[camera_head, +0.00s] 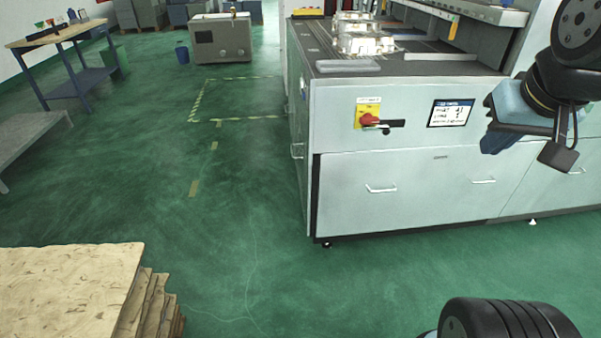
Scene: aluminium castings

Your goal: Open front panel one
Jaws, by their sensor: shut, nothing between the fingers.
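A wide pale grey front panel (345,205) closes the lower front of the machine, with a bar handle (381,189) on its left and another handle (483,181) on its right. It looks closed, flush with the frame. A second panel (560,190) with a handle (577,171) lies farther right. I cannot read a number on either panel, so which is panel one is unclear. My gripper (494,137) is at the upper right, shut and empty, above and apart from the wide panel's right handle in the picture. Its fingertips are hard to make out.
A red knob on a yellow plate (368,113) and a small sign (451,113) sit above the wide panel. Castings (362,40) lie on the machine's top. Stacked boards (65,290) stand at the lower left. The green floor before the machine is clear.

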